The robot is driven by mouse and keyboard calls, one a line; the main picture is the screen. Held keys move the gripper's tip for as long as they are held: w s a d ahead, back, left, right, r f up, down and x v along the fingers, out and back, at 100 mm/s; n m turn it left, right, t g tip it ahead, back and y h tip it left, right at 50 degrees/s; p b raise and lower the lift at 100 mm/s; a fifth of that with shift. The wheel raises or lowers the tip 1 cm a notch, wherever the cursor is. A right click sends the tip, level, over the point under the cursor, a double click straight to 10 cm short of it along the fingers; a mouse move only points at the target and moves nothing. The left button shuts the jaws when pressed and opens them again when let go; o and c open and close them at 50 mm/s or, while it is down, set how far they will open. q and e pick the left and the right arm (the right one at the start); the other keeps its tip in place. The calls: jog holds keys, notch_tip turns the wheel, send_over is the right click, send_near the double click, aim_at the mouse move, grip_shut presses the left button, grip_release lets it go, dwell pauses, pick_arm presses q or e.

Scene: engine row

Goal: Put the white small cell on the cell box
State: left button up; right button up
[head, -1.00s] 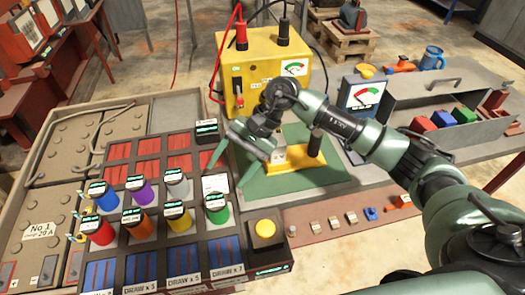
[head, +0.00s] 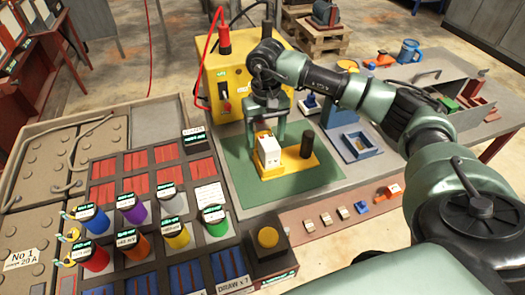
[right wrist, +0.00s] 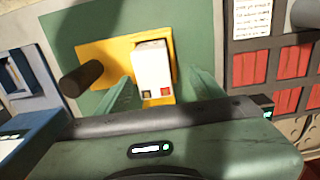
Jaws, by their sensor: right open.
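A white block with a red and a black square on its end, which looks like the white small cell (head: 268,152), stands on a yellow plate (head: 300,163) with a black upright knob. It also shows in the right wrist view (right wrist: 152,68). My right gripper (head: 265,128) is open just above and behind it, pointing down. In the right wrist view its fingers (right wrist: 163,95) lie on either side of the block, with no clear contact. I cannot tell for sure which thing is the cell box. A compartmented case (head: 112,222) with coloured cylinders stands at the left.
The plate lies on a green mat (head: 235,172). A yellow meter box (head: 222,75) stands behind, and a blue tray (head: 362,146) at the right. Bare mat shows around the plate.

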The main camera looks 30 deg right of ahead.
aim_at(271, 143)
jog(key=f, duration=0.1)
jog(key=f+p, duration=0.1)
jog(key=s+d+f+p, duration=0.1)
jog(key=shift+w+a+f, duration=0.1)
jog(key=shift+w+f, duration=0.05)
jog(key=shift+f, duration=0.45)
jog(key=shift+w+a+f, duration=0.1)
jog(key=shift+f, duration=0.75)
jog(key=shift+d, duration=0.1)
jog(key=c, duration=1.2)
grip_shut()
pick_arm(q)
jog(key=r, duration=0.1)
jog(key=s+r, duration=0.1)
jog(key=shift+s+d+r, duration=0.25)
jog(key=shift+d+r, duration=0.1)
jog(key=shift+r, duration=0.05)
